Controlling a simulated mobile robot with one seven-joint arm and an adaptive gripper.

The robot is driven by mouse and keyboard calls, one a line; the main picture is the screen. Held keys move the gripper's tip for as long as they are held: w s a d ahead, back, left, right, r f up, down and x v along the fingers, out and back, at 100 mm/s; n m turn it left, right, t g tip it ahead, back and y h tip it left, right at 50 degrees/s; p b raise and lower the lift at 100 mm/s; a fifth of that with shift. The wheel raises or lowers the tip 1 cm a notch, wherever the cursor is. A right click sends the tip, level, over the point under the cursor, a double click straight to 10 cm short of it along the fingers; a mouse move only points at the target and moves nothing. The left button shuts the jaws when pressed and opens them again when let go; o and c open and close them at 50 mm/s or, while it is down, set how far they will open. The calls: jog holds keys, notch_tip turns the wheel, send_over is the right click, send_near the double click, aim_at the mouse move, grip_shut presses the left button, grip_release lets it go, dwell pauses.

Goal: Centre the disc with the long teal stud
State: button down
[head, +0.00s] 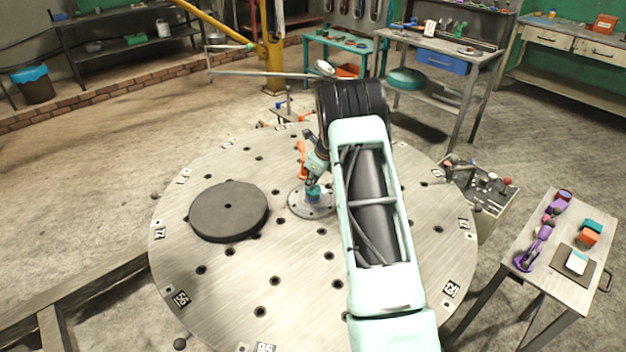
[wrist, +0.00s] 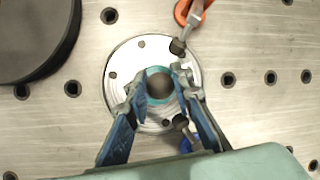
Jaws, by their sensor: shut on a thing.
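The dark disc (head: 229,211) lies flat on the left part of the round metal table (head: 290,270), with a small hole in its middle. Its edge also shows in the wrist view (wrist: 35,35). A round metal flange (head: 297,201) sits at the table's middle. My gripper (head: 313,182) points down over it. In the wrist view my gripper (wrist: 160,84) is shut on the teal stud (wrist: 154,72), which has a dark round top and stands over the flange's middle. The stud's lower end and its length are hidden.
An orange-handled clamp (head: 302,158) stands close behind the flange, and shows in the wrist view (wrist: 182,12). The tabletop has several holes and numbered tags. A side table (head: 560,275) with purple, orange and teal items stands at the right. The table's front left is clear.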

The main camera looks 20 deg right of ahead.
jog(key=shift+f, duration=0.4)
dwell(0.5)
jog(key=c, duration=2)
grip_release()
jog(key=shift+o, duration=0.2)
jog(key=shift+r, duration=0.15)
jog(key=shift+r+p, duration=2.15)
jog(key=shift+r, duration=1.5)
jog(key=o, duration=0.6)
jog(key=shift+c, duration=0.2)
